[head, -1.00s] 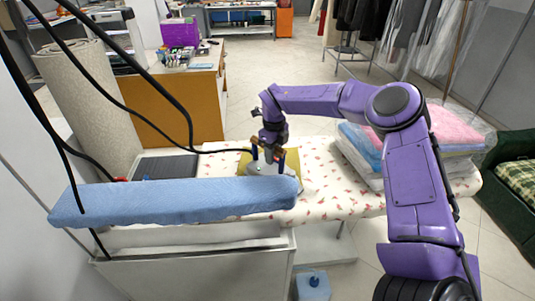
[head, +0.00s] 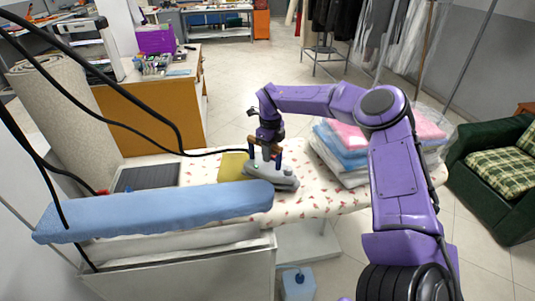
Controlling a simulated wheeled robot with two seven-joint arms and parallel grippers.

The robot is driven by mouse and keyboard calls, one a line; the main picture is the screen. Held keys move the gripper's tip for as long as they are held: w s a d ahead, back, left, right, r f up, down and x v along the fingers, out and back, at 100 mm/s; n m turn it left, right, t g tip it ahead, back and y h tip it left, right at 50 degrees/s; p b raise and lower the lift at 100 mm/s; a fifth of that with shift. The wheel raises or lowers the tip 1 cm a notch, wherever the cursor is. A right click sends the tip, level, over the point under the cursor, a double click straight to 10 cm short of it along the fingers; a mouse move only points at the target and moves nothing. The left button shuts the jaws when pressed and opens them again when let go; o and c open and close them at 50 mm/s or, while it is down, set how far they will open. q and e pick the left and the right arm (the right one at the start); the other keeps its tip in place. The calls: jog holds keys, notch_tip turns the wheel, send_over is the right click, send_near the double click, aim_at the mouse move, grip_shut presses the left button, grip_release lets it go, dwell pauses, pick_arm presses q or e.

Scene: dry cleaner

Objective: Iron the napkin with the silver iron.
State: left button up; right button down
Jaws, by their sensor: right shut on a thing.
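The silver iron (head: 285,183) rests on or just above the flowered ironing board (head: 325,195), with its tip pointing right. My right gripper (head: 267,150) is shut on the iron's handle from above. The yellow napkin (head: 231,167) lies flat on the board to the left of the iron. The iron's body hides the napkin's right part, so I cannot tell how far they overlap. My left gripper is not in view.
Stacked pink, blue and white folded laundry (head: 345,150) in plastic stands on the board's right. A dark iron rest (head: 147,177) lies at its left. Black cables (head: 115,122) hang across the left. A green armchair (head: 490,185) stands at the right.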

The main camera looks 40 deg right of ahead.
jog(key=shift+w+a+r+p, duration=0.1)
jog(key=shift+r+p, duration=0.7)
jog(key=shift+r, duration=0.6)
jog(key=shift+w+r+p, duration=0.1)
jog(key=shift+r+p, duration=0.65)
jog(key=shift+r, duration=0.65)
